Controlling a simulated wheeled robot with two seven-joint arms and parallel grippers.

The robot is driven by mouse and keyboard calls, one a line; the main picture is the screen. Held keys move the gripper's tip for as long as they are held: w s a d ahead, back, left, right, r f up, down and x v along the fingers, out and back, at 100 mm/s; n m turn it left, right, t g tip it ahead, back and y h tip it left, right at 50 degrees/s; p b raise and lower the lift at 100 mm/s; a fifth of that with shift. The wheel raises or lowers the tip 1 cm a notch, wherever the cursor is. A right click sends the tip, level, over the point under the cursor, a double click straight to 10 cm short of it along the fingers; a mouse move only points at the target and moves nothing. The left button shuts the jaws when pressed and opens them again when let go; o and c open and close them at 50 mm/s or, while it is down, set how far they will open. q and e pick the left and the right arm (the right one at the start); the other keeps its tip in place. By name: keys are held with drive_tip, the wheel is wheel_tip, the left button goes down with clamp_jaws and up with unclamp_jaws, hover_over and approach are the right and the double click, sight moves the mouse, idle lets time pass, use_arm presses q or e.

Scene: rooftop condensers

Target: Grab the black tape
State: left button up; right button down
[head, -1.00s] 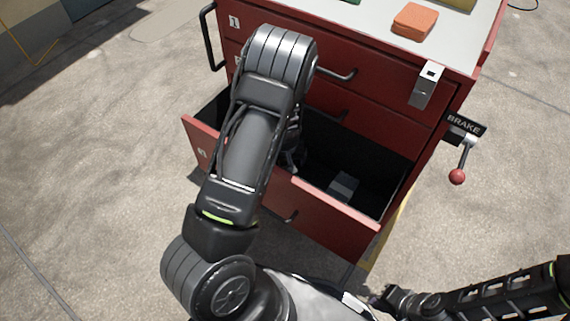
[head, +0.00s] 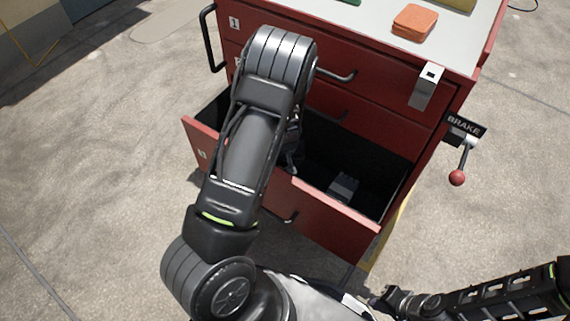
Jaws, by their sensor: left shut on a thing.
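My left gripper (head: 291,158) reaches down into the open bottom drawer (head: 335,212) of the red cabinet. Only part of it shows beside my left arm, which covers the drawer's left half. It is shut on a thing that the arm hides. I cannot make out the black tape anywhere in view. A grey, dark-topped object (head: 343,188) lies on the drawer floor, right of the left gripper and apart from it. My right gripper (head: 385,300) is low at the right, outside the drawer. Its fingers are too small and dark to read.
The red cabinet (head: 385,92) has shut upper drawers with dark handles. An orange block (head: 415,22) lies on its grey top. A brake lever with a red knob (head: 457,177) sticks out at its right side. Concrete floor (head: 90,180) is clear to the left.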

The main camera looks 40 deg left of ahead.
sight(285, 164)
use_arm(q)
drive_tip(key=c, duration=0.3)
drive_tip(key=shift+c, duration=0.2)
wheel_tip(285, 164, up, 13)
drive_tip(key=p, duration=0.6)
drive_tip(key=s+d+f+p, duration=0.1)
drive_tip(key=d+p, duration=0.1)
drive_tip(key=d, duration=1.6)
drive_tip(key=shift+s, duration=0.2)
